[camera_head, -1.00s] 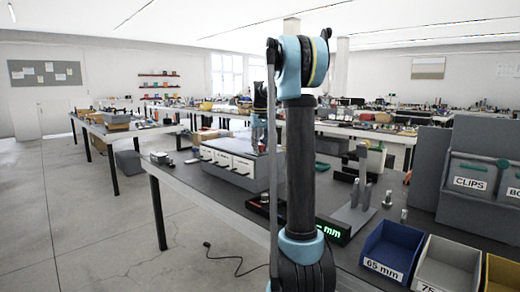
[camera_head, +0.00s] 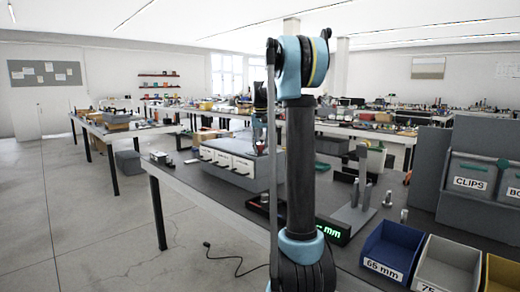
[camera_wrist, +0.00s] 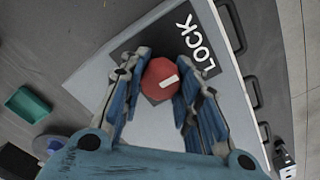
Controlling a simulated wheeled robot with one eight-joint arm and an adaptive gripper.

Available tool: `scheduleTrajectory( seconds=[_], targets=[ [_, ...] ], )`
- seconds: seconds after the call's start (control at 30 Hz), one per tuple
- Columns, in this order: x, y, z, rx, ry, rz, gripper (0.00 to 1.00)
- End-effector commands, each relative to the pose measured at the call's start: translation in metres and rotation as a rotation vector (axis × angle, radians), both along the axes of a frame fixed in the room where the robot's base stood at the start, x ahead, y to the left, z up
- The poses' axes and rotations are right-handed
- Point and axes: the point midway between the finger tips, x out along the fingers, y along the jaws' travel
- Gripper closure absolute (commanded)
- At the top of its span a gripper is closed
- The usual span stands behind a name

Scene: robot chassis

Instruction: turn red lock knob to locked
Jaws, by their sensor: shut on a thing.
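The red lock knob (camera_wrist: 160,79) shows in the wrist view between the two blue fingers of my gripper (camera_wrist: 163,85). The fingers are shut on its sides. A short white mark on the knob points up and to the right in that view. The knob sits on a dark plate with the white word LOCK (camera_wrist: 196,46), on top of a light grey drawer cabinet (camera_wrist: 222,88). In the head view, the cabinet (camera_head: 228,162) stands on the workbench, and my arm hides part of it. The knob itself is too small to make out clearly there.
A green tray (camera_wrist: 28,104) lies beside the cabinet in the wrist view. Dark drawer handles (camera_wrist: 250,92) run along the cabinet's front. In the head view, a blue bin (camera_head: 392,250), a grey CLIPS bin (camera_head: 470,174) and a green display (camera_head: 333,230) stand on the right.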

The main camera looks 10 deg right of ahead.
Motion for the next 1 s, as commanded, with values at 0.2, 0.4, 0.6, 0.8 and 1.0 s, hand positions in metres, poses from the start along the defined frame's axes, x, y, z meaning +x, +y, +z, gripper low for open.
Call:
scheduleTrajectory(
  seconds=[0.2, 0.4, 0.6, 0.8, 1.0],
  targets=[
    [-0.001, 0.000, 0.000, 0.000, 0.002, 0.001, 0.62],
    [-0.001, 0.001, 0.000, 0.000, 0.002, 0.001, 0.50],
    [-0.001, 0.001, 0.000, 0.000, 0.002, 0.001, 0.50],
    [-0.001, 0.001, 0.016, 0.000, 0.002, 0.001, 0.50],
    [0.000, 0.001, 0.052, 0.000, 0.002, 0.001, 0.50]
  ],
)
